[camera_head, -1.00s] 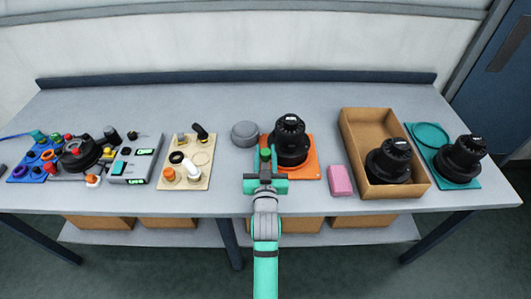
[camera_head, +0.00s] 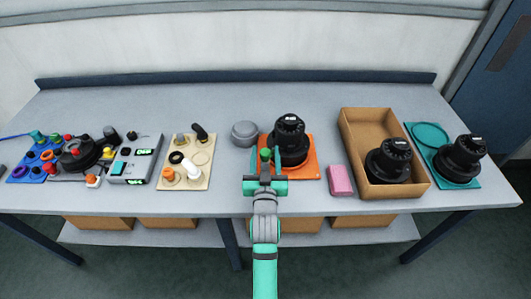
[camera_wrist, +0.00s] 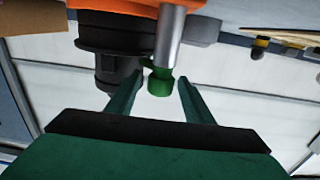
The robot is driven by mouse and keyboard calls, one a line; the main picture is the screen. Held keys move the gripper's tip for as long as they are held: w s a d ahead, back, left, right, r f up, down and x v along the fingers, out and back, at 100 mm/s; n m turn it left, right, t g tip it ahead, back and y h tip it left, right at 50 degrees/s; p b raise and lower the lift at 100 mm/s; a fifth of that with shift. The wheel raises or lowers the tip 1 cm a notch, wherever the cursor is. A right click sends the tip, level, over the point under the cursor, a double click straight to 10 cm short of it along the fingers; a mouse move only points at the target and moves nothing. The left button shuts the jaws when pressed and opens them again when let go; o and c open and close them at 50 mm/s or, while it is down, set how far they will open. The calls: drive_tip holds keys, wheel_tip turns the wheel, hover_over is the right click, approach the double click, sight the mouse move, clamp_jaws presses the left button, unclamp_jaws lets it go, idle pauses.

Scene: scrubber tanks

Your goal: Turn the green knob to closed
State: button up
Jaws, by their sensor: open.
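The green knob (camera_head: 266,154) stands at the left side of the orange board (camera_head: 305,172), beside a black tank (camera_head: 289,140). In the wrist view, which looks upside down, the green knob (camera_wrist: 160,82) sits at the end of a grey metal post (camera_wrist: 169,38) with a small green tab to one side. My gripper (camera_head: 265,184) is in front of the knob in the head view. In the wrist view my gripper (camera_wrist: 159,84) is open, with one finger on each side of the knob and a visible gap on both sides. Nothing is held.
A grey round lid (camera_head: 245,133) lies left of the orange board. A pink block (camera_head: 340,180) and a cardboard box (camera_head: 362,122) holding a black tank are to the right. A beige board (camera_head: 203,152) with fittings is to the left, with bare bench between.

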drive_tip(key=s, duration=1)
drive_tip(key=shift+s, duration=0.15)
drive_tip(key=s+f+g, duration=0.1)
drive_tip(key=s+f, duration=0.2)
drive_tip(key=s, duration=0.9)
drive_tip(key=s+f, duration=0.3)
drive_tip(key=s, duration=0.9)
drive_tip(key=s+f+g, duration=0.1)
drive_tip(key=s+f, duration=0.2)
drive_tip(key=s, duration=0.9)
drive_tip(key=shift+a+g, duration=0.3)
drive_tip(key=shift+a, duration=0.1)
drive_tip(key=shift+f, duration=0.1)
